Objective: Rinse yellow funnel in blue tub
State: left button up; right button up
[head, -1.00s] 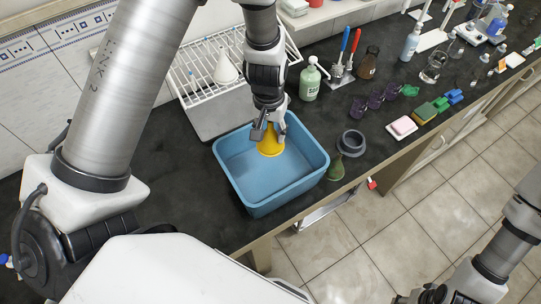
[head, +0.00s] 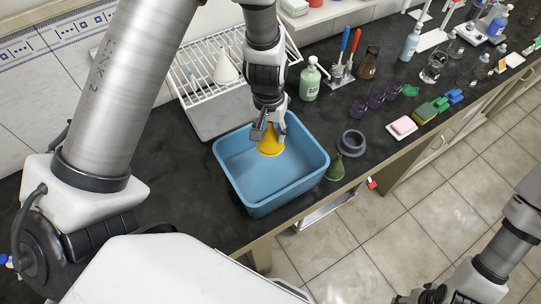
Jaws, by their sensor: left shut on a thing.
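The yellow funnel (head: 270,146) is in my left gripper (head: 269,131), which is shut on it. The funnel is wide end down, over the back part of the blue tub (head: 262,205). I cannot tell whether it touches the tub's floor. The gripper hides the funnel's upper part. The tub stands on the dark bench near its front edge. My right arm comes in at the lower right, and its gripper (head: 425,295) is cut off by the bottom edge, so its jaws do not show clearly.
A white drying rack (head: 205,75) with a white funnel (head: 225,68) stands behind the tub. A green bottle (head: 310,83), a grey ring (head: 351,142) and a green pear-shaped thing (head: 335,168) are right of the tub. The bench left of the tub is clear.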

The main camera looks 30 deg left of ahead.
aim_at(270, 124)
dwell(0.4)
pick_arm(q)
jog(key=shift+r, duration=2.05)
